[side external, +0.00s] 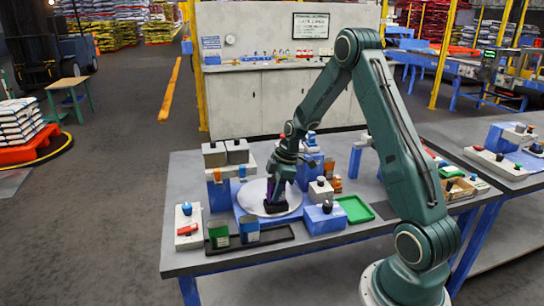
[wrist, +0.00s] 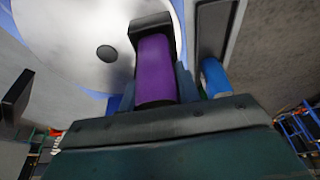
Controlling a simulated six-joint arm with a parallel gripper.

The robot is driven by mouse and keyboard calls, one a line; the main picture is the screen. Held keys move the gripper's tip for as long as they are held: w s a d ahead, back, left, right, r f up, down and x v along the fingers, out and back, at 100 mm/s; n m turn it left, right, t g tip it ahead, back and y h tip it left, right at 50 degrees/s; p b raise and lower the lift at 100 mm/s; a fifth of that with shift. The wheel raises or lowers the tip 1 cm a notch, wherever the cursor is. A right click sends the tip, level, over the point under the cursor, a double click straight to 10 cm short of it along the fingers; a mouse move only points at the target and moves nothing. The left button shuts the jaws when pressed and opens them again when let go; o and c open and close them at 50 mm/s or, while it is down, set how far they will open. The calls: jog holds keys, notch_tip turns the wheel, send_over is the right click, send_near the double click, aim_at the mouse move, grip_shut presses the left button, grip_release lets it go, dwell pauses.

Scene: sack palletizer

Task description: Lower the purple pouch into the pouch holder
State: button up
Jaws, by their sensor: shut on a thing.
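The purple pouch (wrist: 155,72) shows in the wrist view as an upright, rounded purple shape between the fingers of my gripper (wrist: 157,92). In the side view my gripper (side external: 278,187) points down over the round white plate and is shut on the pouch, of which only a thin purple strip (side external: 269,188) shows. The black pouch holder (side external: 276,206) stands on the plate directly below my gripper. In the wrist view the holder (wrist: 150,21) meets the far end of the pouch. How deep the pouch sits in it is hidden.
Green and blue boxes (side external: 249,229) on a black tray stand in front left. Grey boxes (side external: 236,152) stand behind left.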

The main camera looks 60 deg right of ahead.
aim_at(274, 179)
jog(key=shift+f, duration=0.75)
dwell(0.5)
jog(key=shift+s+f, duration=0.25)
jog(key=shift+f, duration=0.7)
dwell(0.7)
jog(key=o, duration=1.1)
jog(key=shift+a+r, duration=0.1)
jog(key=shift+w+r, duration=0.15)
jog(key=shift+r, duration=1.75)
jog(key=shift+w+r, duration=0.1)
jog(key=shift+r, duration=2.05)
jog(key=shift+r, duration=0.1)
